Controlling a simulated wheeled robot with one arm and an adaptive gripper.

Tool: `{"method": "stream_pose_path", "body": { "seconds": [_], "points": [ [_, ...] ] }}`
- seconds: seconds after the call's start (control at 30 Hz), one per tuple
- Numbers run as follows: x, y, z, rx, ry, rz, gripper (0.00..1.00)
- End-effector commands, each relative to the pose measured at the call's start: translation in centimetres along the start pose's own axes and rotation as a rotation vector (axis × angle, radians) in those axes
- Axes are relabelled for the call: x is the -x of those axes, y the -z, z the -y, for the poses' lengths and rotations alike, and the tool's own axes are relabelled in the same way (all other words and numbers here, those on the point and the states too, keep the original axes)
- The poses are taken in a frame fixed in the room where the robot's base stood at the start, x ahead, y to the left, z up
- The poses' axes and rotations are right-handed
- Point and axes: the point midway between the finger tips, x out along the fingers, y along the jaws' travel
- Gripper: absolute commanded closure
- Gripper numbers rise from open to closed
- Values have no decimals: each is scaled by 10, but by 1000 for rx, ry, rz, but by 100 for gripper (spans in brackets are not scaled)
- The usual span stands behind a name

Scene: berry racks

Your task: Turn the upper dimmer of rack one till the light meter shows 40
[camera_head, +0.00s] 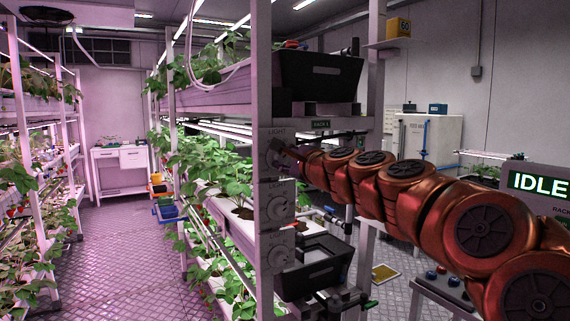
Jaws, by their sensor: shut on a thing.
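The upper dimmer (273,154) is a round knob on a grey plate marked LIGHT, on the front post of the rack. A RACK label (321,124) beside it seems to read 1. My copper-coloured arm reaches in from the right, and my gripper (285,154) is shut on the upper dimmer. The fingers are small and dark here, and they hide part of the knob and its scale.
More dials (277,207) sit lower on the same post. A black bin (319,76) sticks out above the arm and another (318,267) below it. A screen reading IDLE (540,183) stands at right. The aisle floor (125,250) on the left is clear.

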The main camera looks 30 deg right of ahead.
Motion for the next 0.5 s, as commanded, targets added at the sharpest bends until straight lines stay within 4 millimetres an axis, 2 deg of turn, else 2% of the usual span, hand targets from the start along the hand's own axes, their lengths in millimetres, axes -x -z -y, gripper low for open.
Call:
{"method": "stream_pose_path", "body": {
  "seconds": [0.5],
  "points": [
    [0, 1, -5, 492, 0, -10, 100]
  ]
}}
